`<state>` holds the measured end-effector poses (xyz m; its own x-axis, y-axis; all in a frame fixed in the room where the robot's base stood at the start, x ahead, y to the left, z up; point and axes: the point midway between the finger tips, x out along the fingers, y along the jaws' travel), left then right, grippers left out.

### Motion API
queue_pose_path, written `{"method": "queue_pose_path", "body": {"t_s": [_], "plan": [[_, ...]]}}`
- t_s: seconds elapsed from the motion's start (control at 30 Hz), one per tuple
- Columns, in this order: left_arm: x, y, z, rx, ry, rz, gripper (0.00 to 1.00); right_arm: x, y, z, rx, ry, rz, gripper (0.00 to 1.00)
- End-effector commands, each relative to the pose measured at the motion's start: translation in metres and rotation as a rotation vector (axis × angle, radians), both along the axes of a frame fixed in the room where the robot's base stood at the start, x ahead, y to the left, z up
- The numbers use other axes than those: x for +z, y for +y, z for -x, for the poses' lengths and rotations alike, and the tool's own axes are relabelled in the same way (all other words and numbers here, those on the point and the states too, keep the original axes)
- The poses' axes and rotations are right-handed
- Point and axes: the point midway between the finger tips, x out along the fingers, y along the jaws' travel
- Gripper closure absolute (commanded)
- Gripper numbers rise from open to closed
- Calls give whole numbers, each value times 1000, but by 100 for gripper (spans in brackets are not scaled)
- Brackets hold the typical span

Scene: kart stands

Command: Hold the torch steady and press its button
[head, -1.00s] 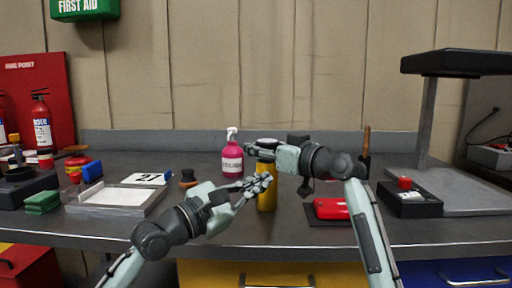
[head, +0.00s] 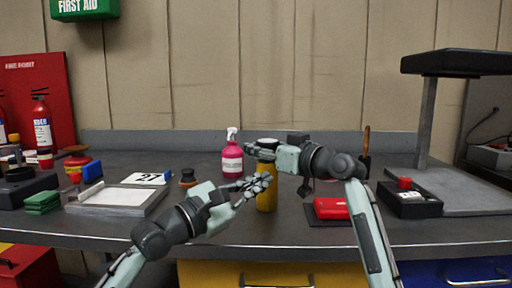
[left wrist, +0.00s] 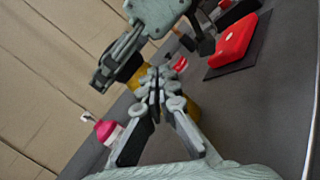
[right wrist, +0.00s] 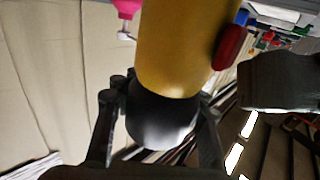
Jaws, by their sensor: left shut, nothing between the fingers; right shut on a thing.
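The torch (head: 266,201) is yellow and stands upright on the bench. In the right wrist view, its yellow body (right wrist: 185,45) has a red button (right wrist: 230,45) on the side, and its black end (right wrist: 160,118) lies between the fingers. My right gripper (right wrist: 158,125) is shut on the torch around that end, near its top. My left gripper (head: 264,183) is shut and empty, with its fingertips in front of the torch body. In the left wrist view, its closed tips (left wrist: 160,82) overlap the yellow. I cannot tell whether they touch the button.
A pink spray bottle (head: 232,160) stands just left of the torch. A red case (head: 331,208) on a dark mat lies to the right, with a red-button box (head: 410,203) beyond. A grey tray (head: 115,199) lies left. The bench's front edge is close below the torch.

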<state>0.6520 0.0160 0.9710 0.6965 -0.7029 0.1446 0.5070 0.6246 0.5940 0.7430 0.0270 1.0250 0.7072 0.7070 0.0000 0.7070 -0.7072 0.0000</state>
Motion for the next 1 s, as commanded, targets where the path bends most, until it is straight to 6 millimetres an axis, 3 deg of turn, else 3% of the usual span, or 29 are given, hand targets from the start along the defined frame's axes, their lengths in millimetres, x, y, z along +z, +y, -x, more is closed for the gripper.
{"method": "queue_pose_path", "body": {"t_s": [1.0], "plan": [[-1, 1, -10, 1, 1, -1, 100, -1, 0, 0, 2, 1, 0, 100]]}}
